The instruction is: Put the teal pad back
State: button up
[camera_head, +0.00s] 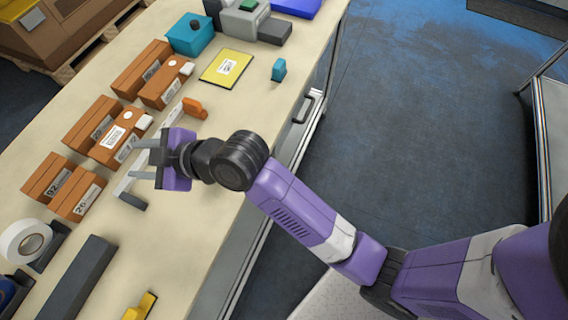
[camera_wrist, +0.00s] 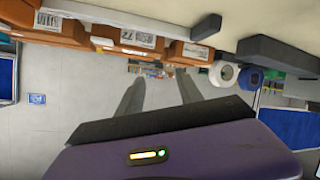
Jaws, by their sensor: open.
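A small teal block (camera_head: 278,69) stands near the right edge of the table, beyond my gripper in the head view. A larger teal box (camera_head: 190,36) with a dark knob on top sits farther left and back. I cannot tell for certain which one is the teal pad. My gripper (camera_head: 142,159) is over the table beside the brown boxes, well apart from both teal things. Its two fingers are spread with nothing between them; the wrist view (camera_wrist: 160,82) also shows this gap. No teal block is clear in the wrist view.
Several brown labelled boxes (camera_head: 93,118) line the table's left side. An orange item (camera_head: 195,108) lies close to my gripper. A yellow pad with a label (camera_head: 226,68) lies farther back. A white tape roll (camera_head: 25,241) and a dark bar (camera_head: 76,283) are at the front.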

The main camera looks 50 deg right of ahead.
jog(key=s+d+f+m, duration=0.1)
jog(key=s+m, duration=0.1)
jog(key=s, duration=0.1)
jog(key=s+d+f+m+t+h, duration=0.1)
jog(key=s+m, duration=0.1)
jog(key=s, duration=0.2)
jog(key=s+f+m+t+h, duration=0.1)
jog(key=s+m, duration=0.1)
jog(key=s, duration=0.1)
jog(key=shift+s+d+f+m, duration=0.35)
jog(key=shift+d+m, duration=0.05)
jog(key=s+d+r+m+h, duration=0.1)
jog(key=s+d, duration=0.4)
jog(key=s, duration=0.3)
jog(key=s+d+r+m+h, duration=0.1)
jog(key=s+d+r+h, duration=0.1)
jog(key=s+d, duration=0.3)
jog(key=s+d+r+m+t+h, duration=0.1)
jog(key=s+d, duration=0.4)
jog(key=s, duration=0.8)
jog(key=shift+d+r+m+h, duration=0.2)
jog(key=shift+r+m+h, duration=0.1)
jog(key=shift+r, duration=0.15)
